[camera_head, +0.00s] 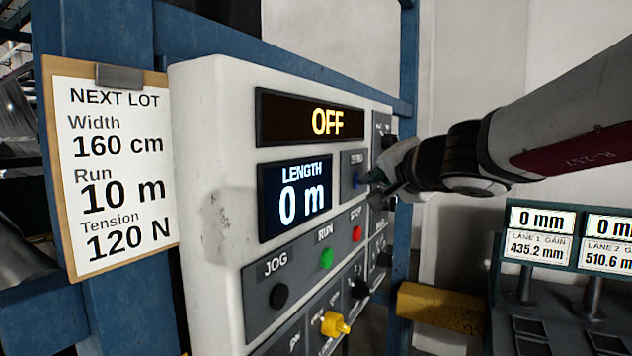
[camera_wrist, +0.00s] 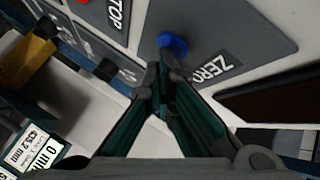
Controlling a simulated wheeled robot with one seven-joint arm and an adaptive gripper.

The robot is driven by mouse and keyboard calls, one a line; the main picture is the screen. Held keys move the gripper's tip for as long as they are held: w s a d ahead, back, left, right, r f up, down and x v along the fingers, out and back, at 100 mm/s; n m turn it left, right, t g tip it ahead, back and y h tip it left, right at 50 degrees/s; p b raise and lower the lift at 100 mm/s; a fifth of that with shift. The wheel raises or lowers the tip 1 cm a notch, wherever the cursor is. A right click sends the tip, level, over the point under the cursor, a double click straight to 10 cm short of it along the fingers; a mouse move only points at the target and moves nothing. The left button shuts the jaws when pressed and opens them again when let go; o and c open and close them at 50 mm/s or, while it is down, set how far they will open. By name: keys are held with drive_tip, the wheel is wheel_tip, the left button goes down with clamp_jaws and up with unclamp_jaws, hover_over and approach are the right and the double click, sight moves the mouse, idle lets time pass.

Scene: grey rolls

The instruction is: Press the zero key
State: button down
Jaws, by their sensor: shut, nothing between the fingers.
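The zero key is a blue round button (camera_wrist: 173,44) beside the word ZERO on a grey plate in the wrist view. In the head view a bit of the blue key (camera_head: 357,181) shows, mostly hidden by my gripper (camera_head: 376,180). In the wrist view my gripper (camera_wrist: 161,68) is shut and empty, its tips just below the key. I cannot tell whether they touch it. The length display (camera_head: 298,198) reads 0 m. The display above it (camera_head: 310,119) reads OFF.
Below the length display are a black jog button (camera_head: 279,296), a green run button (camera_head: 327,258) and a red stop button (camera_head: 357,233). A yellow knob (camera_head: 335,324) sits lower. A clipboard (camera_head: 118,172) hangs at left. Lane gauges (camera_head: 540,235) stand at right.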

drive_tip(key=shift+s+d, duration=0.45)
drive_tip(key=shift+d, duration=0.2)
drive_tip(key=shift+s+d, duration=0.7)
drive_tip(key=shift+d, duration=0.35)
drive_tip(key=shift+s+d, duration=0.7)
drive_tip(key=shift+d, duration=0.35)
